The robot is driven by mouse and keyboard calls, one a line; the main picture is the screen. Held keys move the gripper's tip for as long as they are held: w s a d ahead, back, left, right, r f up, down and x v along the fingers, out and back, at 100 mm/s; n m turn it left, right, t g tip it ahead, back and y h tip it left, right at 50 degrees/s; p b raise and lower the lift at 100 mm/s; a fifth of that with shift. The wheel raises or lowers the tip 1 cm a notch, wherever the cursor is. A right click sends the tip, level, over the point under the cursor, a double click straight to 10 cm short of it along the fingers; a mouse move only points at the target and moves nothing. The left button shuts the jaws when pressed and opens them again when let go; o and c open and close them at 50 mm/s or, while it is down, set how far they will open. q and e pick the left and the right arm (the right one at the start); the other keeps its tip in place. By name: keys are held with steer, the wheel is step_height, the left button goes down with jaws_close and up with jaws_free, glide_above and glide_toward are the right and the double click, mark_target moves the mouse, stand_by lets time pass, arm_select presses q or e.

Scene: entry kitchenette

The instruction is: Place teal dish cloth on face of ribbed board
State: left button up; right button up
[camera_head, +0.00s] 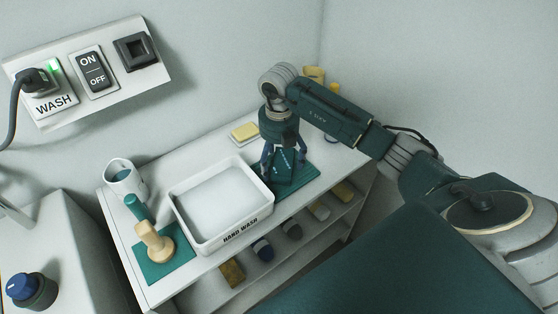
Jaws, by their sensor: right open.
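My right gripper (283,155) comes in from the right and points down, open, at the right side of the white counter. Its fingers are around a dark teal piece with light marks (284,168), which lies on or in front of a flat teal mat (303,188). I cannot tell which of these is the dish cloth and which is the ribbed board; the gripper partly hides them. Another teal sheet (178,272) lies at the counter's left end, under a wooden peg-like piece (155,240). My left gripper is not in view.
A white mug (124,178), a yellow sponge (244,132) and yellow containers (315,74) stand around the back. A lower shelf (283,257) holds several small items. A wall panel (88,70) has switches.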

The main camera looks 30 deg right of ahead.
mark_target(279, 161)
steer(key=shift+r, duration=0.1)
steer(key=shift+r, duration=0.25)
step_height(279, 161, up, 12)
steer(key=b, duration=0.1)
steer(key=shift+f+b, duration=0.15)
steer(key=shift+b, duration=0.25)
